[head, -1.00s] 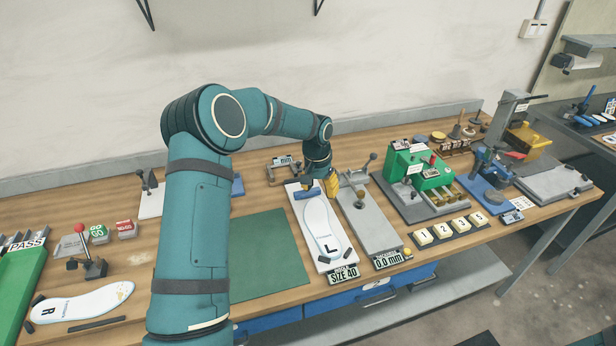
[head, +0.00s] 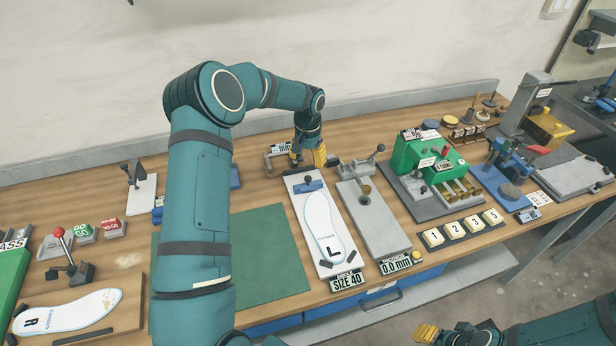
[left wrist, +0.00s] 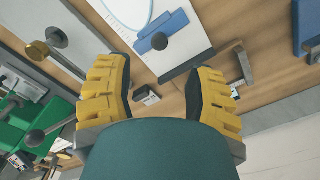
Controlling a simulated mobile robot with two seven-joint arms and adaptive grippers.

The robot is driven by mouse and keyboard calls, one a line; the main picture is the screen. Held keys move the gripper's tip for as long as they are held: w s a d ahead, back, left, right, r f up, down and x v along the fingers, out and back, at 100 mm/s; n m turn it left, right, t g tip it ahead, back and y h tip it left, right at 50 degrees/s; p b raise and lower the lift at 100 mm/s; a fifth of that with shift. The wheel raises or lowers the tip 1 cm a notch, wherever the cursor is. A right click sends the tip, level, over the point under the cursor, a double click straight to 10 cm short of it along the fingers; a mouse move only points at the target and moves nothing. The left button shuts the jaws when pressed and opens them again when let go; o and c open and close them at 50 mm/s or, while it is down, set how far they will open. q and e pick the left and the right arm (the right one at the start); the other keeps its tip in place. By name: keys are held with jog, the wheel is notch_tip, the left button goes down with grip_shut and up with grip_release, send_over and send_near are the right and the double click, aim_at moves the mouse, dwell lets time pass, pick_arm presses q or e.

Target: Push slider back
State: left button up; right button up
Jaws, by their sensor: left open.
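The slider is a blue block (head: 310,187) with a black knob, lying across the far end of the white size board (head: 327,262); it also shows in the left wrist view (left wrist: 172,33). A white insole marked L lies on the board in front of it. My left gripper (head: 309,163) is open, with yellow fingers, just behind the board's far end. In the left wrist view its fingers (left wrist: 160,82) are apart with nothing between them, and the slider is beyond them. My right gripper (head: 428,333) shows only partly at the bottom edge; its jaw state is unclear.
A grey gauge fixture (head: 375,222) with a knobbed lever stands just right of the board. A green mat (head: 262,250) lies to the left. A green machine (head: 425,160) and numbered blocks (head: 460,229) are farther right. A small grey bracket (head: 272,160) stands near my left gripper.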

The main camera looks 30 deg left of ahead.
aim_at(308, 177)
pick_arm(q)
notch_tip(308, 177, down, 8)
jog(key=shift+f, duration=0.1)
dwell(0.4)
grip_shut()
